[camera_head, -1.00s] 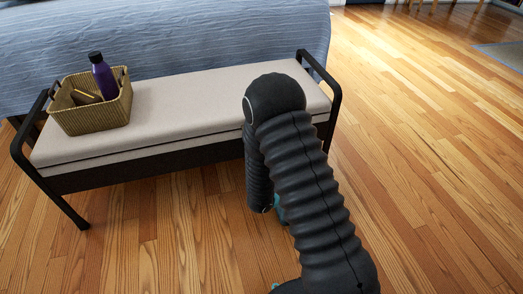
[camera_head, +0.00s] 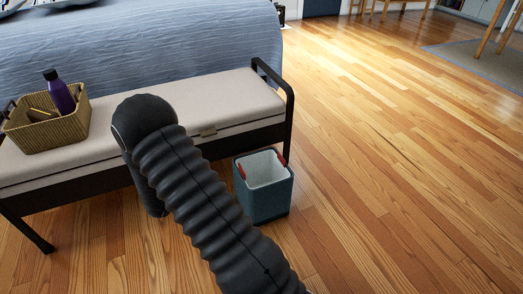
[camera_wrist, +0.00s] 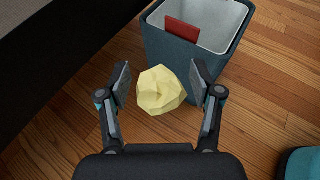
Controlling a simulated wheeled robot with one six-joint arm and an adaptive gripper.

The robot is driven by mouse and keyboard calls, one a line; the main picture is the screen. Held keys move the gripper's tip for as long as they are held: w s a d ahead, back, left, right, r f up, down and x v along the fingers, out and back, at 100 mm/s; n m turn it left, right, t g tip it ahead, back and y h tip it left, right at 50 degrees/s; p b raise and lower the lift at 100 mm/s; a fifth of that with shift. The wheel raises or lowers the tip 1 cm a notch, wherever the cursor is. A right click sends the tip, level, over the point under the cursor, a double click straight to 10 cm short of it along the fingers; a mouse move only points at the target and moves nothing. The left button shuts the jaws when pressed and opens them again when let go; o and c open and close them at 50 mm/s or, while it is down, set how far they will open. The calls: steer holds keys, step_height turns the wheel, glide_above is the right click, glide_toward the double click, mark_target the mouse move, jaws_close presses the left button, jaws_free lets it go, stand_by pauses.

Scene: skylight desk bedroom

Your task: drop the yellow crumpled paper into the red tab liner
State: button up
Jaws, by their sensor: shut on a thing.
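The yellow crumpled paper (camera_wrist: 161,90) is between the two fingers of my gripper (camera_wrist: 161,88) in the wrist view. My gripper is shut on it. The bin with the red tab liner (camera_head: 264,201) stands on the floor beside the bench's right end. It is dark teal, with a white liner (camera_head: 264,169) and red tabs (camera_head: 240,169) at its rim. In the wrist view the bin (camera_wrist: 177,62) is just beyond the paper, and a red tab (camera_wrist: 182,30) shows inside its opening. In the head view my arm hides the gripper and paper.
A bench (camera_head: 103,131) with a pale cushion and dark frame stands in front of a blue-covered bed (camera_head: 150,40). A wicker basket (camera_head: 50,132) with a purple bottle (camera_head: 59,93) sits on the bench. The wooden floor (camera_head: 400,190) is open to the right.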

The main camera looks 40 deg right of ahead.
steer(key=d+m+g, duration=0.1)
steer(key=d, duration=0.3)
steer(key=d+m+g+b, duration=0.1)
steer(key=d+g, duration=0.1)
steer(key=d, duration=0.3)
steer(key=w+d+r+m+g+b, duration=0.1)
steer(key=d, duration=0.4)
steer(key=shift+r+m+h, duration=0.1)
steer(key=shift+m+h, duration=0.3)
steer(key=s+d+r+m+g+b, duration=0.1)
steer(key=d+m+g, duration=0.1)
steer(key=d, duration=0.4)
steer(key=s+d+r+m+g+b, duration=0.1)
steer(key=s+d+g, duration=0.1)
steer(key=d, duration=0.4)
steer(key=f+b, duration=0.1)
steer(key=f, duration=0.1)
steer(key=f+b, duration=0.1)
steer(key=f, duration=0.1)
steer(key=f+b, duration=0.1)
steer(key=shift+w+a+f+b, duration=0.2)
steer(key=shift+w+f+b, duration=0.1)
steer(key=shift+f+b, duration=0.1)
steer(key=o, duration=0.8)
steer(key=shift+a+r, duration=0.1)
steer(key=v, duration=1.1)
steer(key=shift+w+a+r, duration=0.1)
steer(key=shift+a+r, duration=0.15)
steer(key=shift+a, duration=0.05)
